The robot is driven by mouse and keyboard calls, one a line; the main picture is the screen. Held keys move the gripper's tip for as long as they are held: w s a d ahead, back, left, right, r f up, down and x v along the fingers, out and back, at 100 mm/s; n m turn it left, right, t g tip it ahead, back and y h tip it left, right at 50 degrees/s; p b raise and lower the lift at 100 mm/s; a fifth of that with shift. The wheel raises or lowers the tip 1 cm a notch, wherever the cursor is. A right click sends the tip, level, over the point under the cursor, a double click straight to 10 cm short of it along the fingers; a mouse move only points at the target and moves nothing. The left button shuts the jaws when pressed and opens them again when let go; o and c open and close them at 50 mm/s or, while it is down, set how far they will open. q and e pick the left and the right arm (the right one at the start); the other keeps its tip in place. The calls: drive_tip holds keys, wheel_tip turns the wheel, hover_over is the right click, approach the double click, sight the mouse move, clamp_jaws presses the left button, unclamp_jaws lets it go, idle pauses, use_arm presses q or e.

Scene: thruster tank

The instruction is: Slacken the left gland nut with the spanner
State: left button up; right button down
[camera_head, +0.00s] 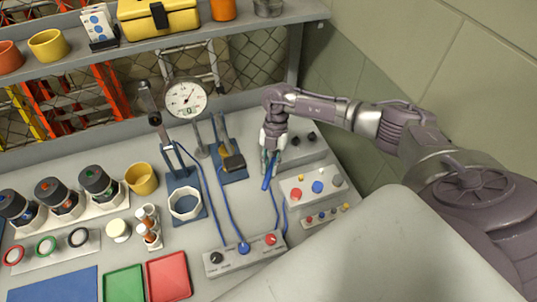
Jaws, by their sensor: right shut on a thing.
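My right gripper (271,149) comes down from the upper right over the back right of the bench. It is shut on a slim tool with a blue handle (267,178), which hangs steeply below the fingers. The tool looks like the spanner, but its jaw end is too small and hidden to make out. It is just left of a grey switch box. I cannot pick out the left gland nut for certain. My left gripper is not in view.
A grey box with red and blue buttons (318,187) stands right of the gripper. Blue cables run to a control box (244,254) in front. A shelf (220,32) crosses behind.

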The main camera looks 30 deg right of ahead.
drive_tip(key=shift+s+d+n, duration=0.2)
drive_tip(key=shift+s+n, duration=0.05)
drive_tip(key=shift+n, duration=0.05)
drive_tip(key=shift+s+d+n+g+h, duration=0.3)
drive_tip(key=shift+s+d+n+g, duration=0.15)
drive_tip(key=shift+n, duration=0.35)
drive_tip(key=shift+d, duration=0.1)
drive_tip(key=shift+s+d+n+h+b, duration=0.3)
drive_tip(key=shift+d+n+b, duration=0.15)
drive_tip(key=shift+n, duration=0.25)
drive_tip(key=shift+d, duration=0.1)
